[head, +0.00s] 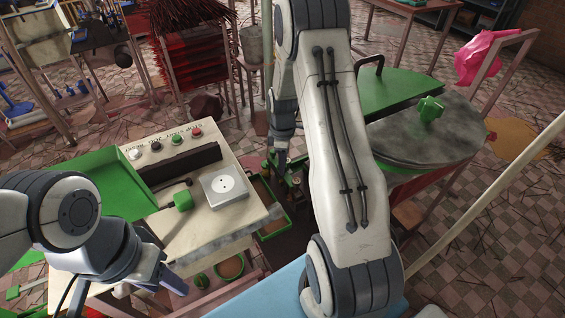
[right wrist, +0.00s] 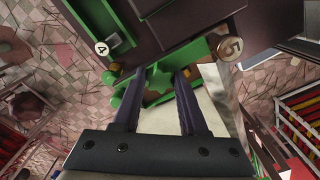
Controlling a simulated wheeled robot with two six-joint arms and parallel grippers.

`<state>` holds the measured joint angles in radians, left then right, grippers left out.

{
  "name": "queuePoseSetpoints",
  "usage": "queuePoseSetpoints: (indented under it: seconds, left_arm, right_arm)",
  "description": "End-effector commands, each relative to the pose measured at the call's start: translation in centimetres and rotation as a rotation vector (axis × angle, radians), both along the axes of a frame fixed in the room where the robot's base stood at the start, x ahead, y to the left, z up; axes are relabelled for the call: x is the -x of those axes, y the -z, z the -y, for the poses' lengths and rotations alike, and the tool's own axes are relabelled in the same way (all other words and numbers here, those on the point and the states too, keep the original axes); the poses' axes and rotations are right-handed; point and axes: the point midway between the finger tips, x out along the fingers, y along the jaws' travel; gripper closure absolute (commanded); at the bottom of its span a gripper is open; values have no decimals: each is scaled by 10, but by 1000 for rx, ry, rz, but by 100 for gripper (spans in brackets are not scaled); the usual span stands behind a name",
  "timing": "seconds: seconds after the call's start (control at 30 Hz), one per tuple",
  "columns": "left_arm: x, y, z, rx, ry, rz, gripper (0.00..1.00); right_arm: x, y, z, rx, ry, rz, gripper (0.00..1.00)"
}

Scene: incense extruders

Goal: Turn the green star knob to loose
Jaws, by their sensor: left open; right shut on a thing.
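My right gripper (right wrist: 161,76) has its two dark fingers on a green lobed piece, the star knob (right wrist: 156,87), in the right wrist view. Parts of the knob show between and beside the fingertips; its turn angle is hard to read. In the head view my right arm reaches down to green machinery at the centre, and the right gripper (head: 282,163) is small there, with the knob mostly hidden. My left gripper (head: 150,287) is at the lower left, open and empty, beside the front of the cream bench.
A cream bench (head: 235,212) with buttons, a white square plate (head: 226,186) and a green-headed tool (head: 182,200) stands left of my right arm. A round grey lid (head: 400,140) with a green cross-shaped handle (head: 430,108) is to the right.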

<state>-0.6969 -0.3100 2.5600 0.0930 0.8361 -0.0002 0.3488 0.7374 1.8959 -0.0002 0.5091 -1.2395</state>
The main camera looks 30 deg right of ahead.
Motion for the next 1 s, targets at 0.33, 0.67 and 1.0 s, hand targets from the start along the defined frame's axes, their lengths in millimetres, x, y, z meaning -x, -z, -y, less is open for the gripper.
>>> queuePoseSetpoints:
  seconds: [0.33,0.67,1.0]
  left_arm:
    - [0,0,0,0,0,0,50]
    - [0,0,0,0,0,0,50]
    - [0,0,0,0,0,0,50]
  right_arm:
    - [-1,-1,1,1,-93,3,100]
    - [-1,-1,1,2,-99,4,100]
    - [-1,-1,0,0,-99,2,28]
